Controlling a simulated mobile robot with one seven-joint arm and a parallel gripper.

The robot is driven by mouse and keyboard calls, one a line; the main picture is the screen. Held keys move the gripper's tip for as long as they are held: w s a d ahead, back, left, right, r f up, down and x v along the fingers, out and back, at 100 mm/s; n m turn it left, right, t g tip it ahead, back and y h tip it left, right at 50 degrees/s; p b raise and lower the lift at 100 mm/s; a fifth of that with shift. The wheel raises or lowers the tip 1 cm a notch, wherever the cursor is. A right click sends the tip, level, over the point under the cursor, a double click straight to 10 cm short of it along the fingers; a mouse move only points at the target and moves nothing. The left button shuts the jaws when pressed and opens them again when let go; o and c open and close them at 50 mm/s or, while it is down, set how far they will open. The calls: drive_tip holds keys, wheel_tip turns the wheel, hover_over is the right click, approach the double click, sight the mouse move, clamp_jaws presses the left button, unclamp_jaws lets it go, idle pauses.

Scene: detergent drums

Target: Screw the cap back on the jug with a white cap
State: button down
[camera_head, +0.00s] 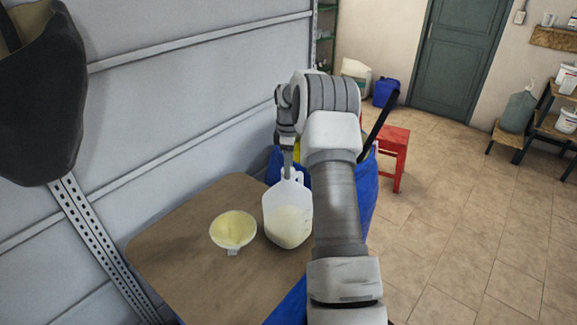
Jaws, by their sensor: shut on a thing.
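The jug (288,221) is a translucent white jug with a side handle and pale contents. It stands upright near the right edge of a brown table (185,265). My gripper (288,172) points down right over the jug's mouth. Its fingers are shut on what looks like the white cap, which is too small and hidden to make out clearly. I cannot tell whether the cap sits on the threads.
A cream bowl-like funnel (233,229) lies left of the jug. Blue drums (362,197) stand behind and right of the table, partly hidden by my arm. A red stool (394,150) stands beyond. A grey wall runs close at left. Floor at right is clear.

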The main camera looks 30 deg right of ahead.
drive_tip(key=shift+f, duration=0.15)
drive_tip(key=m, duration=0.3)
drive_tip(key=shift+s, duration=0.1)
drive_tip(key=shift+a+f+m, duration=0.1)
drive_tip(key=shift+m, duration=1.3)
drive_tip(key=m, duration=0.3)
drive_tip(key=shift+s+m, duration=0.1)
drive_tip(key=shift+m, duration=1.3)
drive_tip(key=shift+f, duration=0.1)
